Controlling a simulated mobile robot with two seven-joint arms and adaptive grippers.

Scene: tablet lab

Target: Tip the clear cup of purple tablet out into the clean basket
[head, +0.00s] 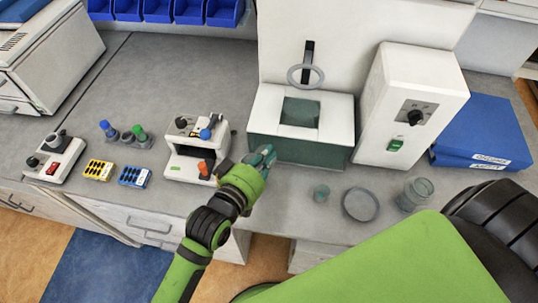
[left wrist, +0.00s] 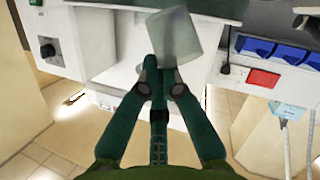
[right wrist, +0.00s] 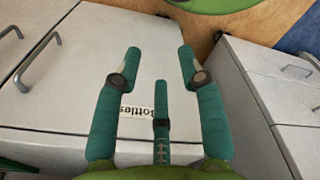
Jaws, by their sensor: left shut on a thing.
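My left gripper (head: 264,157) is above the counter's front edge, in front of the green-and-white machine. In the left wrist view its fingers (left wrist: 162,82) are closed on a clear cup (left wrist: 176,36), which looks tilted there. A small greenish cup (head: 321,192), a shallow round dish (head: 360,204) and a clear vessel (head: 415,193) stand on the counter right of the gripper. I cannot tell which of these is the clean basket. My right gripper (right wrist: 160,70) is open and empty, over a cabinet front.
The green-and-white machine (head: 290,150) carries a ring on a post. A white control box (head: 410,105) and blue binders (head: 480,135) stand to its right. A white device (head: 195,150) with blue and orange knobs is close left of my left gripper. Drawers line the counter's front.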

